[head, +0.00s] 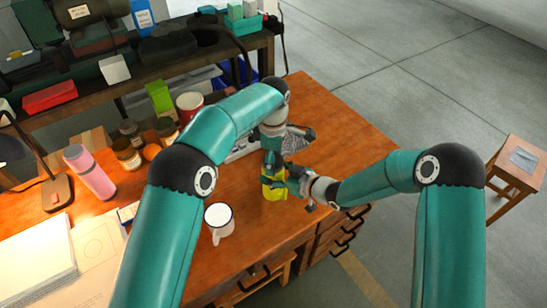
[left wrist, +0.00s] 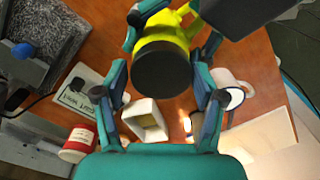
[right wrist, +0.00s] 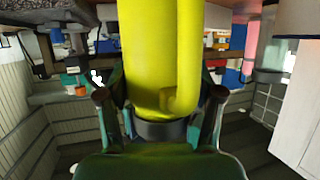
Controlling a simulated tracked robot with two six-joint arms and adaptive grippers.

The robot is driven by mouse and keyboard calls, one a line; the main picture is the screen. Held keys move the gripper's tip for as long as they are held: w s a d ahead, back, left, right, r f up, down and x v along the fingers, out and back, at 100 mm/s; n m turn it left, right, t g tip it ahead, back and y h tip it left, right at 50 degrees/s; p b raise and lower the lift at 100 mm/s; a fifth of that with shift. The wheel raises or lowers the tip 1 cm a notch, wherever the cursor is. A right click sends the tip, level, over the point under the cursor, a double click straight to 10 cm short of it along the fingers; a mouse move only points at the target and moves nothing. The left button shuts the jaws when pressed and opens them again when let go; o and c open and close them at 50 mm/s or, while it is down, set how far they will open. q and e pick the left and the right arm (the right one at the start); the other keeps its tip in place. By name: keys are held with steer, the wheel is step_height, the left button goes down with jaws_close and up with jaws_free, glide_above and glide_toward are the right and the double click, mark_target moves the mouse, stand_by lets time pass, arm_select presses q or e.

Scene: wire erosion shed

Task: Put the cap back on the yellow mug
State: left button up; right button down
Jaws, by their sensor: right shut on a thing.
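The yellow mug (head: 274,191) is above the front right part of the bench in the head view. My right gripper (right wrist: 160,100) is shut on it from the side; its yellow body and handle fill the middle of the right wrist view.
A white mug (head: 219,222) stands near the bench's front edge. A pink flask (head: 90,172), jars and papers fill the left side. The bench's right end is clear.

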arm_select(q)
steer(key=c, duration=0.8)
steer(key=m, duration=0.5)
steer(key=shift+m, duration=0.4)
steer(key=m, duration=0.4)
steer(key=shift+w, duration=0.1)
steer(key=m, duration=0.4)
steer(key=shift+m, duration=0.3)
steer(key=m, duration=1.2)
steer(key=shift+w+m, duration=0.1)
steer(key=shift+m, duration=0.3)
steer(key=m, duration=1)
steer(key=o, duration=1.3)
steer(key=shift+o, duration=0.4)
